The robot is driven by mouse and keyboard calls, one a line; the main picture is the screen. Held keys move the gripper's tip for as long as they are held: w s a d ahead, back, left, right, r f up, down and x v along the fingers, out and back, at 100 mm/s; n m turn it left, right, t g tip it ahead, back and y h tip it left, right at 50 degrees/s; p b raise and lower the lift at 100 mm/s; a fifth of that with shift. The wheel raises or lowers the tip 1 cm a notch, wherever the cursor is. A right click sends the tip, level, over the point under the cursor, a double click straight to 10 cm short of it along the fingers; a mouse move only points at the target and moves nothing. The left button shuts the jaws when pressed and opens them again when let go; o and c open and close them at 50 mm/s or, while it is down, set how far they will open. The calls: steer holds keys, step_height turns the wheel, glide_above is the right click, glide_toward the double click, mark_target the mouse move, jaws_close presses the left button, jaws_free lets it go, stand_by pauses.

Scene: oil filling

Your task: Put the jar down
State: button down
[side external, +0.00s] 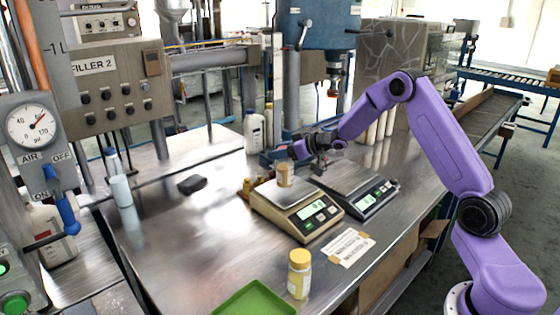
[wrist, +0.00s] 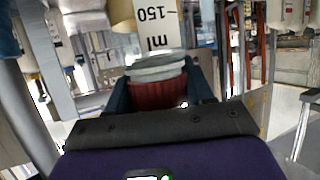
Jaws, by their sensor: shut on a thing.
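The jar (side external: 284,175) is small, with amber contents and a pale top. It is upright at the pan of the left, tan-framed scale (side external: 296,211); I cannot tell whether its base touches the pan. My gripper (side external: 298,156) reaches in from the right and is shut on the jar. In the wrist view the jar (wrist: 157,27) shows amber sides and a white strip marked "150 ml" beyond my dark blue fingers (wrist: 160,90). A grey rim and a dark red ribbed piece show between the fingers.
A second, dark scale (side external: 358,190) stands close on the right. A yellow-capped jar (side external: 299,274) and a green tray (side external: 255,300) are at the front. Small amber items (side external: 247,187) sit left of the scale. A black object (side external: 192,184) lies farther left, with bare steel table around it.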

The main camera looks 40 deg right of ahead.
mark_target(280, 161)
steer(key=shift+w+f, duration=0.1)
steer(key=shift+f, duration=1.7)
steer(key=shift+c, duration=2.2)
jaws_free()
